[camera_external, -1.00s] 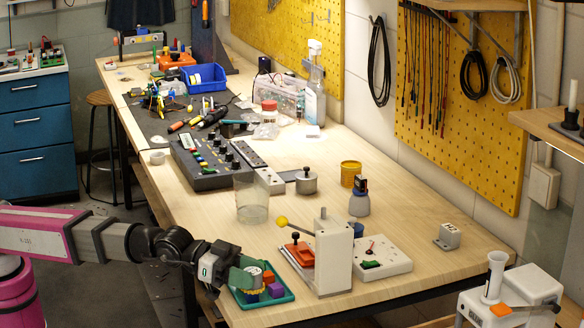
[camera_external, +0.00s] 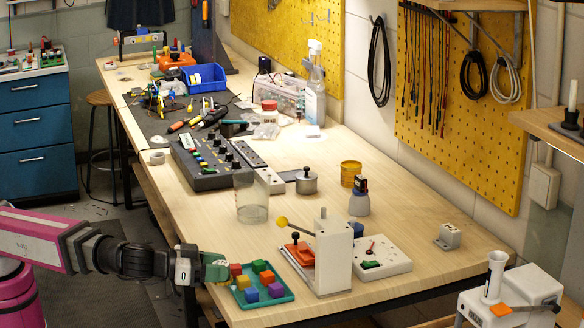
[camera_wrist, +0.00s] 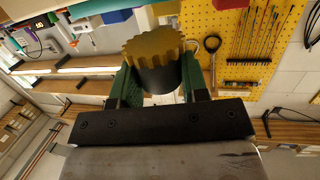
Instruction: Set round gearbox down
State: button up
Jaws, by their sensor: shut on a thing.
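The round gearbox shows in the wrist view as a dark cylinder (camera_wrist: 158,78) with a brass toothed rim (camera_wrist: 153,43). My gripper (camera_wrist: 158,86) is shut on it, one green finger on each side. In the external view my gripper (camera_external: 217,267) is at the near left edge of the bench, just left of the green tray (camera_external: 287,297). The gearbox is mostly hidden there by the green fingers. I cannot tell its height above the bench.
A grey control box (camera_external: 210,164) lies farther back.

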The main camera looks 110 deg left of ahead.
jog(key=s+a+r+n+g+y, duration=0.4)
jog(key=s+n+g+y, duration=0.1)
jog(key=s, duration=0.6)
jog(key=n+g, duration=0.1)
jog(key=g, duration=0.1)
jog(key=shift+a+r+n+g+y, duration=0.2)
jog(key=shift+n+g+y, duration=0.1)
jog(key=shift+n+y, duration=0.1)
send_over(232, 256)
jog(key=v, duration=0.2)
notch_tip(232, 256, down, 6)
jog(key=shift+s+f, duration=0.15)
jog(key=shift+f, duration=0.05)
jog(key=shift+w+a+f, duration=0.25)
jog(key=shift+a+f, duration=0.15)
jog(key=shift+a, duration=0.15)
jog(key=shift+w+a+f, duration=0.2)
jog(key=shift+a+f, duration=0.2)
jog(key=shift+a, duration=0.1)
jog(key=shift+f, duration=0.1)
jog(key=o, duration=1)
jog(key=shift+c, duration=0.2)
